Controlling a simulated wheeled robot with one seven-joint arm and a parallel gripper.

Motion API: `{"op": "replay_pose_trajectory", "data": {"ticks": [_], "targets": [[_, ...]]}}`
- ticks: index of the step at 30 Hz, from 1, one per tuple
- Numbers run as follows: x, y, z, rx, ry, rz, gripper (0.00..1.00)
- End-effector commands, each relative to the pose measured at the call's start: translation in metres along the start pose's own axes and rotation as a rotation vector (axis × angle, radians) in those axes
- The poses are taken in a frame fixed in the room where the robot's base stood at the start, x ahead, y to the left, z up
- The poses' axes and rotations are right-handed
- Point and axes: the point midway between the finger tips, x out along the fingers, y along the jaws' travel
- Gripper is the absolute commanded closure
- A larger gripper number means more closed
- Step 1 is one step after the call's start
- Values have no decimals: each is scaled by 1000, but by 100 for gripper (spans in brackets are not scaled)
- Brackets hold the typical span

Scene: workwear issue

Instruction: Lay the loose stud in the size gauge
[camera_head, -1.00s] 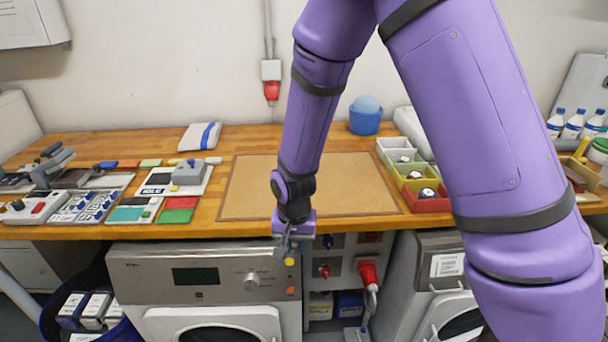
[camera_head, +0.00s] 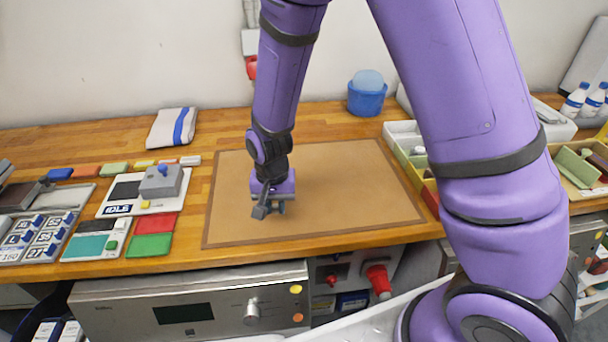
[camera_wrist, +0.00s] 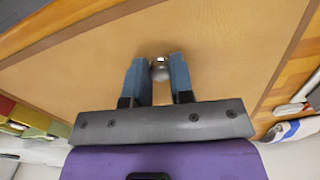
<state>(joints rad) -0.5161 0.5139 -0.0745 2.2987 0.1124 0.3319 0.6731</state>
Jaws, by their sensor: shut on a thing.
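My gripper (camera_head: 281,208) is over the front left part of the tan mat (camera_head: 340,190), pointing down. In the wrist view my gripper (camera_wrist: 160,66) has its two blue fingers closed on a small metallic stud (camera_wrist: 160,72), held between the fingertips. The stud is too small to make out in the head view. I cannot pick out the size gauge for certain. A grey block device with a knob (camera_head: 163,182) stands on a white board left of the mat.
Red and green pads (camera_head: 152,234) and a panel of labelled cells (camera_head: 40,235) lie at left. A folded white cloth with a blue stripe (camera_head: 171,128) and a blue tub (camera_head: 366,99) stand at the back. Bins (camera_head: 402,133) line the right side. The mat is otherwise bare.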

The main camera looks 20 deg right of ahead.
Motion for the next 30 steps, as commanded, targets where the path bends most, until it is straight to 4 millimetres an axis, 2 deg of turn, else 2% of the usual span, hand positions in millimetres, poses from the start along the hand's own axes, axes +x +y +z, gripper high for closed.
{"op": "replay_pose_trajectory", "data": {"ticks": [5, 18, 22, 30], "targets": [[2, 14, -21, 7, 0, 0, 100], [12, 65, -104, 5, 1, 0, 100], [14, 75, -120, 3, -1, 0, 100], [15, 84, -135, 2, 1, 0, 100]]}}
